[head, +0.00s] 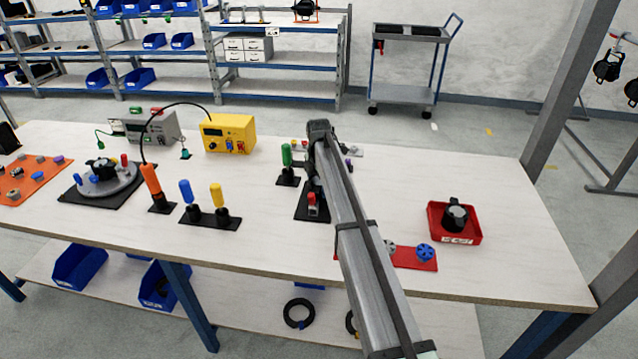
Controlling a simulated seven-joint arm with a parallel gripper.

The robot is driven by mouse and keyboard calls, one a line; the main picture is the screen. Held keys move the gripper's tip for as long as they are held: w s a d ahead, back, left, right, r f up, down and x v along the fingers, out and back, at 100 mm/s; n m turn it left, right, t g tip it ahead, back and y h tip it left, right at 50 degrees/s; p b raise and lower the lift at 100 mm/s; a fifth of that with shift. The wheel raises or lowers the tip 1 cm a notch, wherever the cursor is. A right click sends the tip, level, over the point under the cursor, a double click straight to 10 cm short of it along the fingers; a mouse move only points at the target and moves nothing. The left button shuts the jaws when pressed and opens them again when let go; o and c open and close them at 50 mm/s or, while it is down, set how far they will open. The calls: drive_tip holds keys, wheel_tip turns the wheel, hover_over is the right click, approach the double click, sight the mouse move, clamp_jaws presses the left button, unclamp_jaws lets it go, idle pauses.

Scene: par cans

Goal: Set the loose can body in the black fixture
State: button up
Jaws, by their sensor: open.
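A black can body (455,214) stands in a red tray (472,238) at the right of the bench. A black fixture plate (301,212) lies mid-bench, partly hidden by my arm. A small red part (311,198) shows on it. My gripper (313,186) hangs down near this plate, left of and well apart from the red tray. It is open; its fingertips are small and dark here, and I cannot tell whether they touch anything. No can body shows between them.
Upright screwdrivers (217,196) in black holders and a green-handled one (287,156) stand left of my gripper. A yellow box (229,134) stands behind.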

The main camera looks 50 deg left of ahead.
drive_tip(key=shift+s+a+f, duration=0.15)
drive_tip(key=shift+f, duration=0.55)
drive_tip(key=shift+a+r, duration=0.1)
drive_tip(key=shift+r, duration=0.55)
wheel_tip(320, 180, up, 14)
drive_tip(key=shift+d, duration=0.3)
drive_tip(key=shift+d, duration=0.1)
